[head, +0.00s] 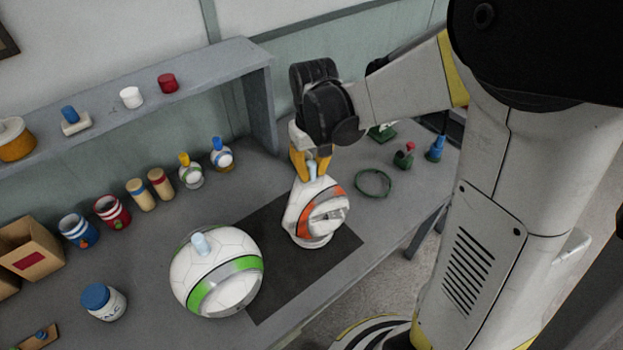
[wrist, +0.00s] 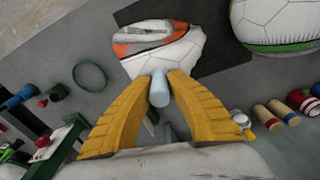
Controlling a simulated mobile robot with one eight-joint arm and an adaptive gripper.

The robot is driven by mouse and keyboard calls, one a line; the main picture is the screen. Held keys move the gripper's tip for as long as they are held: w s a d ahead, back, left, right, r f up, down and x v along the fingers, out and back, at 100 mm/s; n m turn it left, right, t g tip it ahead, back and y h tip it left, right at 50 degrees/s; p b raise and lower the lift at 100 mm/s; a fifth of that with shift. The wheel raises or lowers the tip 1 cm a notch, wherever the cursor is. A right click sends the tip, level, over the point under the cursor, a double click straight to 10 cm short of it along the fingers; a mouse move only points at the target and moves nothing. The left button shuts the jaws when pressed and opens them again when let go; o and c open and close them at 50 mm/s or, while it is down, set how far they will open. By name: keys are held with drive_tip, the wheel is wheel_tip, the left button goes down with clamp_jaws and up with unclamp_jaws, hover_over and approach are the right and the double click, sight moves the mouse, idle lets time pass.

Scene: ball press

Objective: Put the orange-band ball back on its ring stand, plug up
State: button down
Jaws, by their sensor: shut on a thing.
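The orange-band ball (head: 302,212) is white with an orange and grey band and a dented-looking side. It is over the dark mat in the head view; I cannot tell whether it touches the mat. In the wrist view the ball (wrist: 185,60) is just beyond my fingertips. Its pale blue plug (wrist: 159,95) points up towards my gripper. My gripper (head: 311,173) has yellow fingers shut on the plug from above; the fingers (wrist: 158,80) flank it in the wrist view. A thin dark green ring (head: 373,196), probably the ring stand, is empty on the bench to the right.
A green-band ball (head: 196,272) with a plug on top stands left of the dark mat (head: 268,290). The bench's front edge is close by.

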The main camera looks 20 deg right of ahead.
drive_tip(key=shift+f, duration=1.25)
drive_tip(key=shift+b, duration=0.3)
drive_tip(key=shift+f+b, duration=0.35)
drive_tip(key=shift+f, duration=0.1)
drive_tip(key=c, duration=1.4)
unclamp_jaws()
drive_tip(key=shift+r, duration=0.1)
drive_tip(key=shift+c, duration=0.2)
